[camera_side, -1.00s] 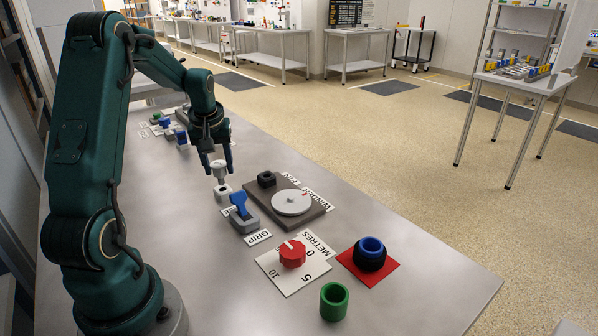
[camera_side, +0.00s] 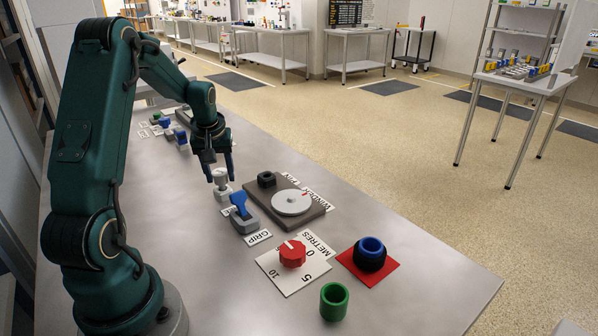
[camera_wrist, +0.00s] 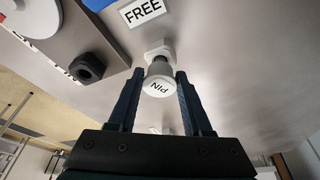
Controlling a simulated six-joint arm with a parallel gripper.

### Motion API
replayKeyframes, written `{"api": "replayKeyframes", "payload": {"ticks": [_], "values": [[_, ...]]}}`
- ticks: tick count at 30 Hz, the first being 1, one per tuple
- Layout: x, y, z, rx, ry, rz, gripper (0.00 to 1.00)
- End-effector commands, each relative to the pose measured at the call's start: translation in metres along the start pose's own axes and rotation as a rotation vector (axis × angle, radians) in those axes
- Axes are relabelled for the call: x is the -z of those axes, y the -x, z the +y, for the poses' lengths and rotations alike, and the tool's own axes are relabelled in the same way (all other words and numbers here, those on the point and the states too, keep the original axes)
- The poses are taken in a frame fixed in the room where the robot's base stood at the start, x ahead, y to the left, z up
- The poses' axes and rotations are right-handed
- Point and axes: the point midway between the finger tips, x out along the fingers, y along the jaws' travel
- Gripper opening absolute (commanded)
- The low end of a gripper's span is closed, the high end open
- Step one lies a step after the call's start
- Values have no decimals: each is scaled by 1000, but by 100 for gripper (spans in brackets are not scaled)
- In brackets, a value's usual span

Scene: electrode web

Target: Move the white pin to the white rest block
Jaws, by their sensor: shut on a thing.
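The white pin (camera_side: 220,174) stands upright between the fingertips of my gripper (camera_side: 219,172). In the wrist view, the pin's round head (camera_wrist: 158,86), marked "PIN", lies between the two dark fingers (camera_wrist: 158,88). My gripper is shut on it. The white rest block (camera_side: 223,194) sits on the table directly below the pin, and it also shows behind the pin's head in the wrist view (camera_wrist: 157,50). The pin's lower end is at the block's top; I cannot tell how deep it sits.
A grey clamp with a blue lever (camera_side: 240,207) stands close in front of the block. A dark plate (camera_side: 262,199) with a grey disc (camera_side: 291,202) and black nut (camera_side: 266,179) is to the right.

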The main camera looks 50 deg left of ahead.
Motion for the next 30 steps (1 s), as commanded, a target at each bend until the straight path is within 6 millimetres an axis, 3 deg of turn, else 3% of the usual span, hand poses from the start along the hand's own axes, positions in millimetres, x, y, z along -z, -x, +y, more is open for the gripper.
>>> {"api": "replayKeyframes", "payload": {"ticks": [14,15,17,26,30], "values": [[-4,-11,0,0,0,-2,0],[-4,-10,0,0,0,-1,65],[-4,-10,0,0,0,-1,85],[-3,-10,0,0,0,0,85],[-3,0,0,0,0,2,85]]}}
